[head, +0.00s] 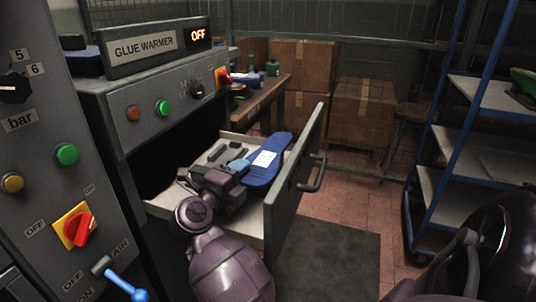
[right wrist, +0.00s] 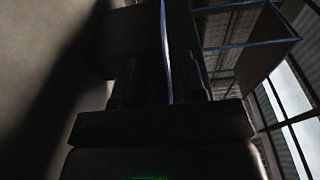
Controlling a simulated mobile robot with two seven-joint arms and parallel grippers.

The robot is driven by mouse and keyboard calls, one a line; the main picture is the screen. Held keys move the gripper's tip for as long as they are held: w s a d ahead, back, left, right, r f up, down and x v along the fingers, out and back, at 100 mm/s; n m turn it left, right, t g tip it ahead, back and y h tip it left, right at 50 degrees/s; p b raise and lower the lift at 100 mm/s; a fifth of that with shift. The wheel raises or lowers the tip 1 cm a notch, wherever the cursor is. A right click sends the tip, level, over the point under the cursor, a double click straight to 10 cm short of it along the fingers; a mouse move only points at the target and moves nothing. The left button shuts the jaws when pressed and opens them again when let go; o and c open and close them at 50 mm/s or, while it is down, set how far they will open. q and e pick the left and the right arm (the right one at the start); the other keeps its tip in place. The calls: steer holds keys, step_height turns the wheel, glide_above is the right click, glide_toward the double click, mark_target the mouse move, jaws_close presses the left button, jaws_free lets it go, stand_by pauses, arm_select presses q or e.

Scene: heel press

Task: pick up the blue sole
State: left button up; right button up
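The blue sole (head: 268,163), with a white label on it, is in the open drawer of the glue warmer. My right gripper (head: 229,156) reaches into the drawer at the sole's near left end. Its two dark fingers show apart in the head view. In the right wrist view the sole (right wrist: 167,50) is a thin blue edge running between the fingers of my right gripper (right wrist: 160,85). That view is dark, and contact between fingers and sole cannot be made out. My left gripper is not in view.
The glue warmer (head: 170,105) stands above the drawer and its display reads OFF. The drawer front (head: 296,190) with its handle (head: 314,174) borders the right side. A control panel (head: 45,150) is at the left, a blue-framed shelf (head: 470,150) at the right. Cardboard boxes (head: 303,65) stand behind.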

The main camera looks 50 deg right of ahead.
steer(key=shift+r, duration=0.1)
jaws_close()
stand_by(0.3)
step_height(320, 180, up, 9)
steer(key=p, duration=0.3)
steer(key=shift+r, duration=0.55)
